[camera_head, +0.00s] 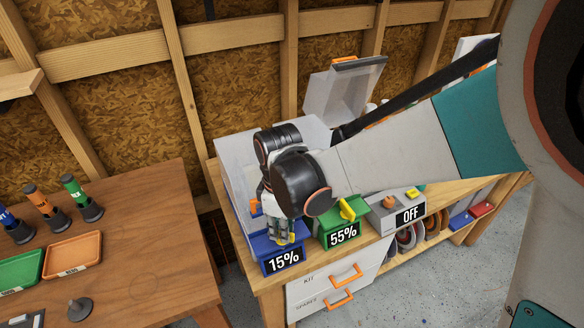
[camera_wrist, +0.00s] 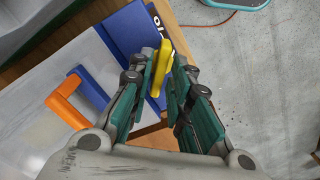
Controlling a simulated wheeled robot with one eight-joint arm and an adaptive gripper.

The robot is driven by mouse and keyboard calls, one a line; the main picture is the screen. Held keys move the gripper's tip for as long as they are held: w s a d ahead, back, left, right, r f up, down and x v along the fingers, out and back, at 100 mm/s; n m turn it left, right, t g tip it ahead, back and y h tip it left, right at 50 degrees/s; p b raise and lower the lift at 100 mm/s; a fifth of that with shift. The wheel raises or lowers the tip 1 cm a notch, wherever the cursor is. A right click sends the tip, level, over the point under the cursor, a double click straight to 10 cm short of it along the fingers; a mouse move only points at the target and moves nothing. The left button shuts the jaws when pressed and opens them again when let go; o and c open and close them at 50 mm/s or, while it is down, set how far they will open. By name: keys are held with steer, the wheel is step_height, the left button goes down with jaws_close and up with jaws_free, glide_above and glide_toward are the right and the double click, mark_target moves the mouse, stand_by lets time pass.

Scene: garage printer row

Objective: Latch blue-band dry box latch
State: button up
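The blue-band dry box (camera_head: 240,185) is a translucent box with a blue front band (camera_head: 268,246) labelled 15%. Its orange handle (camera_head: 255,207) sits low at the front and shows in the wrist view (camera_wrist: 65,105). Its yellow latch (camera_wrist: 160,68) stands out from the blue band. My gripper (camera_wrist: 164,75) is open around the latch, with one finger on each side. A narrow gap shows at the right finger; contact at the left finger is unclear. In the head view my gripper (camera_head: 284,236) is at the band's front and partly hides the latch.
To the right are a green-band box (camera_head: 343,232) labelled 55% and a grey unit labelled OFF (camera_head: 408,215), each with a yellow part. A clear lid (camera_head: 343,90) stands raised behind. A wooden table (camera_head: 140,230) with trays and coloured tools is at the left.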

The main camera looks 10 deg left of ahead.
steer(key=shift+f, duration=0.5)
jaws_close()
steer(key=m+b, duration=0.1)
steer(key=m, duration=0.3)
steer(key=shift+m, duration=0.4)
steer(key=m, duration=0.4)
steer(key=shift+m, duration=0.3)
stand_by(0.4)
